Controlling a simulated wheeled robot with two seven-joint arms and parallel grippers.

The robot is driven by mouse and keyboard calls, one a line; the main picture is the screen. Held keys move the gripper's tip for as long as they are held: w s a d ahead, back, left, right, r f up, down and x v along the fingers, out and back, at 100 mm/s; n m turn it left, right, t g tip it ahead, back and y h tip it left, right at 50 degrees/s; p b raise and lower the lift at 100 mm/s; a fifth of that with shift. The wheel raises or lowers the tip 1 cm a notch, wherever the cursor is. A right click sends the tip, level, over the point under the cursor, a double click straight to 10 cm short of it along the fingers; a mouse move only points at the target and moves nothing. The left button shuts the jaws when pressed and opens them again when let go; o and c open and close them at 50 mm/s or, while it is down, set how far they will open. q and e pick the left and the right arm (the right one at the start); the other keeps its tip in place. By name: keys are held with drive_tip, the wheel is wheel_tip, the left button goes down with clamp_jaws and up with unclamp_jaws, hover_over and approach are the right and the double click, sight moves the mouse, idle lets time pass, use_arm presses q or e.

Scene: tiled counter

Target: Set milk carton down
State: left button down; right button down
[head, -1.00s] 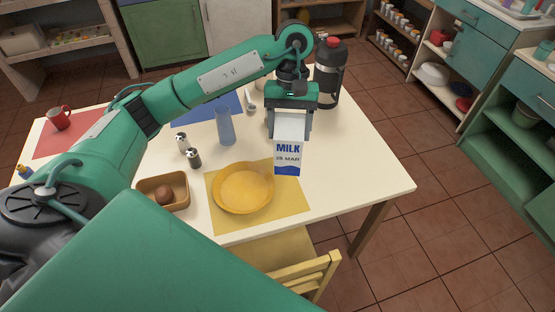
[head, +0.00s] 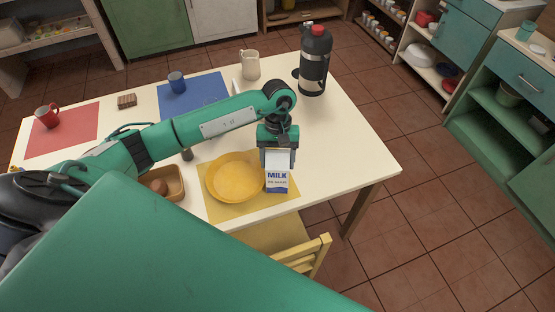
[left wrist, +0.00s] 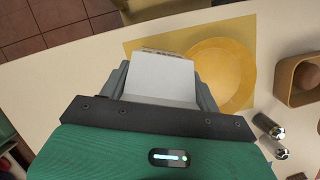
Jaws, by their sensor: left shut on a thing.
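The milk carton (head: 277,181) is white with a blue MILK label and stands upright by the right side of the yellow plate (head: 236,179). My left gripper (head: 278,153) is shut on the carton's top from above. In the left wrist view the carton's pale top (left wrist: 161,77) lies between the two fingers of the left gripper (left wrist: 160,88). The carton's base is over the right part of the yellow mat (head: 283,201); I cannot tell whether it touches. My right gripper is not in view.
A wooden bowl (head: 175,188) with a brown round item is left of the plate. Salt and pepper shakers (left wrist: 269,126) stand near it. A black bottle with a red cap (head: 314,62), a cream pitcher (head: 250,65) and a blue cup (head: 177,81) stand farther back. The table's right side is clear.

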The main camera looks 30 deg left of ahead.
use_arm(q)
drive_tip(key=shift+f+b, duration=0.3)
drive_tip(key=shift+f, duration=0.55)
drive_tip(key=shift+c, duration=1.6)
unclamp_jaws()
drive_tip(key=shift+r, duration=0.1)
